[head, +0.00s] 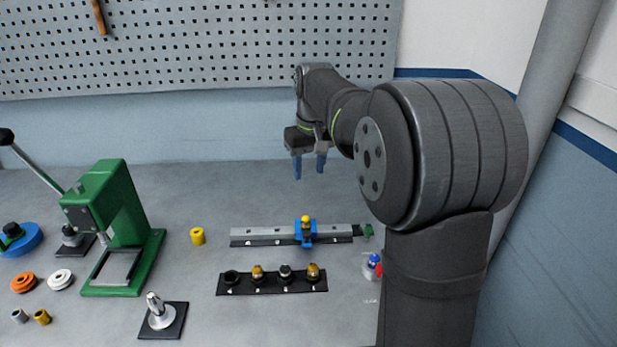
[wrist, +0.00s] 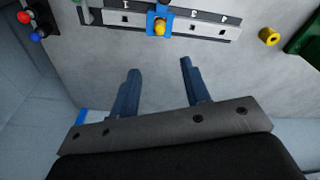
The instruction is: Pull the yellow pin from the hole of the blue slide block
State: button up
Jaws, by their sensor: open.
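The yellow pin (head: 306,219) stands upright in the blue slide block (head: 306,236), which sits on a grey rail (head: 265,233) toward its right part. In the wrist view the pin (wrist: 159,27) shows as a yellow knob in front of the blue block (wrist: 151,20), near the top of the picture. My gripper (head: 309,172) is open and empty. It hangs in the air above and behind the rail, well apart from the pin. In the wrist view its two blue fingers (wrist: 160,68) are spread wide, with bare table between them.
A black strip (head: 272,279) with several knobs lies in front of the rail. A green press (head: 120,225) and a yellow cylinder (head: 197,236) stand to the left. Red and blue buttons (head: 374,264) sit at the right. The table behind the rail is clear.

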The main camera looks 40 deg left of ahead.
aim_at(306, 216)
jog(key=f, duration=0.5)
jog(key=a+f, duration=0.1)
jog(key=f, duration=0.5)
jog(key=a+f, duration=0.1)
jog(key=f, duration=0.5)
jog(key=shift+w, duration=0.4)
grip_shut()
